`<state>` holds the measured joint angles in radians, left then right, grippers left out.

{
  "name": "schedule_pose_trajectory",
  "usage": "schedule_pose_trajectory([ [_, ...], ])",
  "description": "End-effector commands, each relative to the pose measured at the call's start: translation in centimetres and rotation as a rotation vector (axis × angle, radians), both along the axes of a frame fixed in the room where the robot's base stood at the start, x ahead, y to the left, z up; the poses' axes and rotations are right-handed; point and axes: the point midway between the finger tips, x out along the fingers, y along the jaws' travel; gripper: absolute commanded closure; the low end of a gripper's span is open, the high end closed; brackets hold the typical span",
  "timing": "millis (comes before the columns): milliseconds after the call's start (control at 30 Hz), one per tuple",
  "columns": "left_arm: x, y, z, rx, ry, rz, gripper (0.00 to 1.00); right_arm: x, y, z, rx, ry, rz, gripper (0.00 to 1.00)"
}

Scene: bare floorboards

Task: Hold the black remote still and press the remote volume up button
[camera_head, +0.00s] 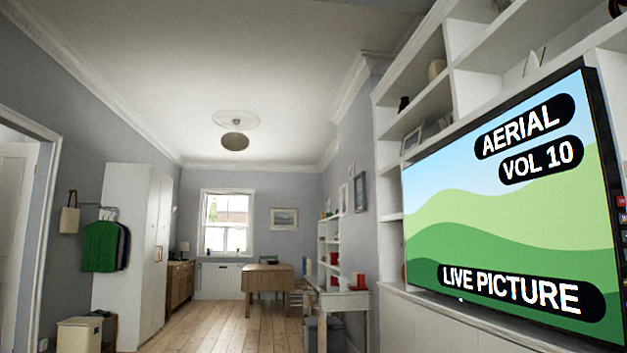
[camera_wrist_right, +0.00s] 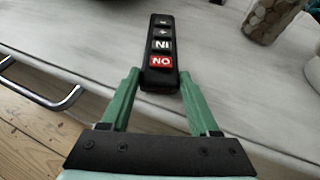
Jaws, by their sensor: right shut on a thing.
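A slim black remote (camera_wrist_right: 161,28) lies on a whitewashed wooden surface in the right wrist view, its far end pointing away from me. It has a red button labelled like "ON" (camera_wrist_right: 161,62) at its near end, a white-labelled button (camera_wrist_right: 162,44) beyond that, and two small buttons further up whose marks are too small to read surely. My right gripper (camera_wrist_right: 158,78) has green fingers shut on the near end of the remote, one on each side. My left gripper is in neither view. A television (camera_head: 500,205) reads "AERIAL", "VOL 10" and "LIVE PICTURE".
A jar of round pieces (camera_wrist_right: 268,18) stands beyond the remote to the right on the whitewashed surface (camera_wrist_right: 80,50). A metal rail (camera_wrist_right: 50,100) is at left over floorboards. In the head view, a strip with a red button (camera_head: 621,201) shows at the right edge.

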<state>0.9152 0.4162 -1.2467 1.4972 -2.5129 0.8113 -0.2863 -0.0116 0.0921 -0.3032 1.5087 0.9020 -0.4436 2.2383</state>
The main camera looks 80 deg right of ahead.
Motion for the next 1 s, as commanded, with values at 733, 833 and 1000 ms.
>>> schedule_pose_trajectory([
  [733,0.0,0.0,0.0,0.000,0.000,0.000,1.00,0.0,0.0,0.0,0.000,0.000,0.000,0.03],
  [833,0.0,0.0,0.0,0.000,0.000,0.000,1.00,-0.1,-0.1,0.0,0.000,0.000,0.000,0.03],
  [1000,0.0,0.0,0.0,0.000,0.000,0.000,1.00,-1.2,-0.9,0.5,0.001,0.000,-0.001,0.03],
])
